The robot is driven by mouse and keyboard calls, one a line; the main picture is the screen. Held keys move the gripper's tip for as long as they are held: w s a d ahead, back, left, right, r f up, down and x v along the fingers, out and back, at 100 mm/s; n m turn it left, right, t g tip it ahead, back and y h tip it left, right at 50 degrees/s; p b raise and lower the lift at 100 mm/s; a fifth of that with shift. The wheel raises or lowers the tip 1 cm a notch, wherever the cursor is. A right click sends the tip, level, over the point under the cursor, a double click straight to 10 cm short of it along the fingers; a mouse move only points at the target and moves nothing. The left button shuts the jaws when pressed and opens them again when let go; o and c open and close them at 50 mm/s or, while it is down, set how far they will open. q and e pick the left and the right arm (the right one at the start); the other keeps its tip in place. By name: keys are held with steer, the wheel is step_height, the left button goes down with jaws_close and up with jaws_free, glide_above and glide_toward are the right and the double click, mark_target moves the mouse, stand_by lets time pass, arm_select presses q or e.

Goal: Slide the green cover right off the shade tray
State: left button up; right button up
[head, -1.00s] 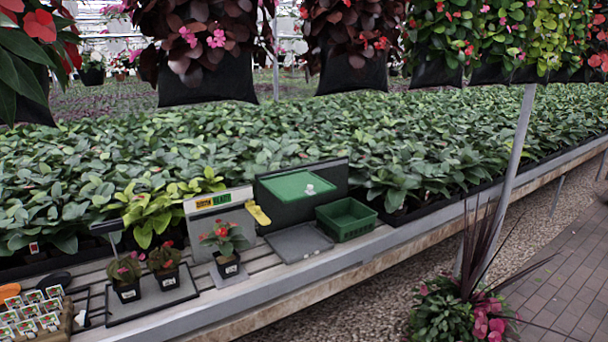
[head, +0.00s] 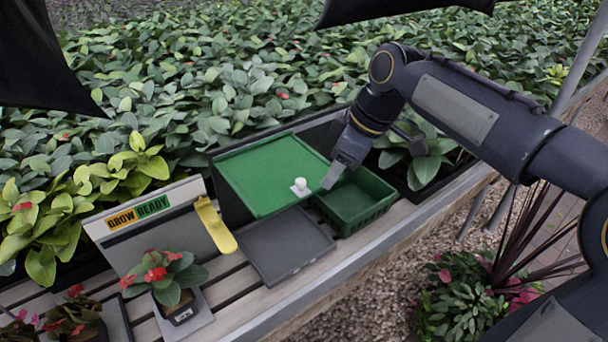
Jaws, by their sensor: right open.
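The green cover (head: 266,172) is a flat green panel lying on a dark tray with raised dark walls, the shade tray (head: 232,202). A white knob (head: 299,187) stands near the cover's right front corner. My right gripper (head: 331,178) is just right of the knob, over the edge between the cover and the green basket, with its jaws open. It looks apart from the knob, though the gap is hard to judge. What lies under the cover is hidden. My left gripper is not in view.
A green basket (head: 352,205) stands right of the cover, below my right gripper. A grey flat tray (head: 285,246) lies in front. A sign board (head: 140,219) with a yellow scoop (head: 215,225) and a potted red flower (head: 168,283) are at left. Leafy plants fill the back.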

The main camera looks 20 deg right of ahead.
mark_target(301, 180)
steer(key=w+a+n, duration=0.1)
steer(key=w+n, duration=0.2)
steer(key=w, duration=0.3)
steer(key=shift+g+y, duration=0.3)
steer(key=x, duration=0.7)
steer(key=shift+a+f, duration=0.15)
steer(key=shift+a, duration=0.15)
jaws_close()
